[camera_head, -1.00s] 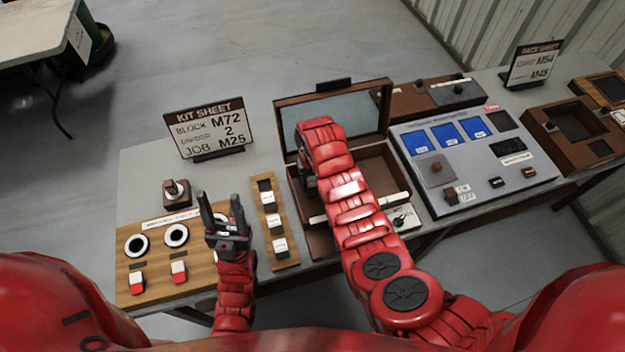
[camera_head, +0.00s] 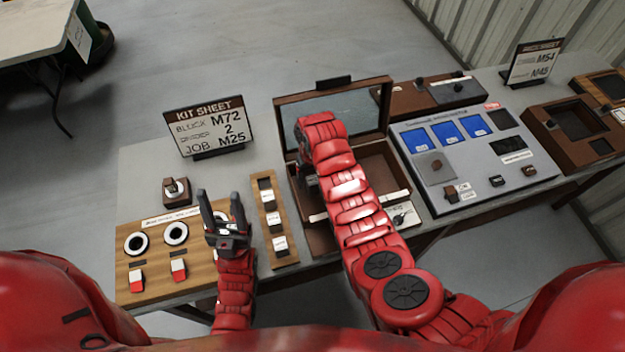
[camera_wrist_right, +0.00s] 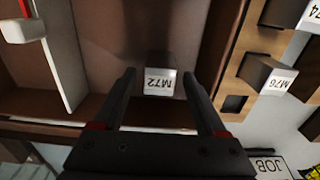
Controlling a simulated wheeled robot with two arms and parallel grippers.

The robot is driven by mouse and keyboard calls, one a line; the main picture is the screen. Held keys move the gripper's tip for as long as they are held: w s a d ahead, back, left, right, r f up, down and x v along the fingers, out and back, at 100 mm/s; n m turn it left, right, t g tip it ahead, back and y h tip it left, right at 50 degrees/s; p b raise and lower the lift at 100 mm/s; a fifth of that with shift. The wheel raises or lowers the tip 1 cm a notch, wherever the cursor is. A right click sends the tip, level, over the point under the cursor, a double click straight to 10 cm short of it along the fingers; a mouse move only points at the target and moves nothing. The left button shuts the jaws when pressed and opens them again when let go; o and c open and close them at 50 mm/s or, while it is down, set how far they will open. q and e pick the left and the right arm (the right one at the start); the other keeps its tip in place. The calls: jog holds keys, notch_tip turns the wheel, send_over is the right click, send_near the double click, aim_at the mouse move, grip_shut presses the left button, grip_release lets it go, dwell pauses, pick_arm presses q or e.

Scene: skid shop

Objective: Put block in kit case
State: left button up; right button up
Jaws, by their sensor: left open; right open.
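The M72 block (camera_wrist_right: 159,82), dark with a white label, lies inside the brown kit case (camera_wrist_right: 98,45), seemingly on its floor. My right gripper (camera_wrist_right: 160,75) is open, with a finger on each side of the block and visible gaps between. In the head view the kit case (camera_head: 325,240) stands open with its lid up, and my right arm covers much of its inside; the block is hidden there. My left gripper (camera_head: 222,196) is open and empty, above the table left of the wooden block rack (camera_head: 268,228).
The kit sheet (camera_head: 209,128) reading block M72, divider 2, job M25 stands behind the rack. The M76 block (camera_wrist_right: 268,75) sits in the rack beside an empty slot. A wooden switch board (camera_head: 150,285) lies at left. A grey panel (camera_head: 475,165) lies right of the case.

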aim_at(313, 179)
notch_tip(313, 179, up, 5)
jog(key=shift+r+b, duration=0.1)
jog(key=shift+b, duration=0.95)
notch_tip(313, 179, up, 6)
jog(key=p, duration=0.4)
